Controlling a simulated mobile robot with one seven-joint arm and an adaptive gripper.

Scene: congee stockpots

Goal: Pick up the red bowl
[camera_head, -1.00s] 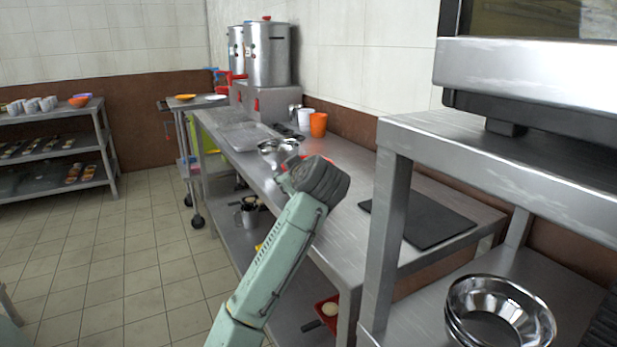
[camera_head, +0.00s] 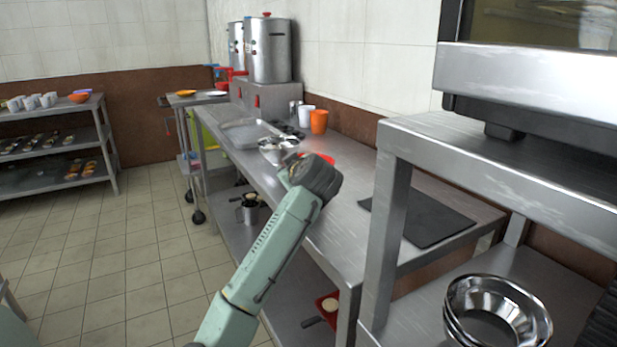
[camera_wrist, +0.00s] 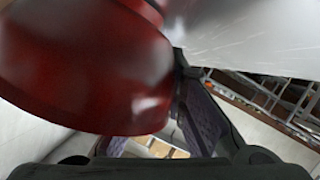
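The red bowl (camera_head: 325,158) is on or just above the long steel counter, mostly hidden behind my wrist in the head view. In the wrist view the red bowl (camera_wrist: 85,65) fills the upper left, very close to the camera, with its curved glossy side showing. My gripper (camera_wrist: 190,105) is right at the bowl; one dark finger shows along the bowl's right side. The other finger is hidden, so I cannot tell whether the fingers touch or hold the bowl. In the head view my wrist covers the fingers.
Metal bowls (camera_head: 279,145), an orange cup (camera_head: 319,122) and a white cup (camera_head: 305,116) stand farther back on the counter (camera_head: 345,215). A black board (camera_head: 425,218) lies to the right. A steel shelf (camera_head: 395,200) stands at the near right. Stockpots (camera_head: 268,50) are at the back.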

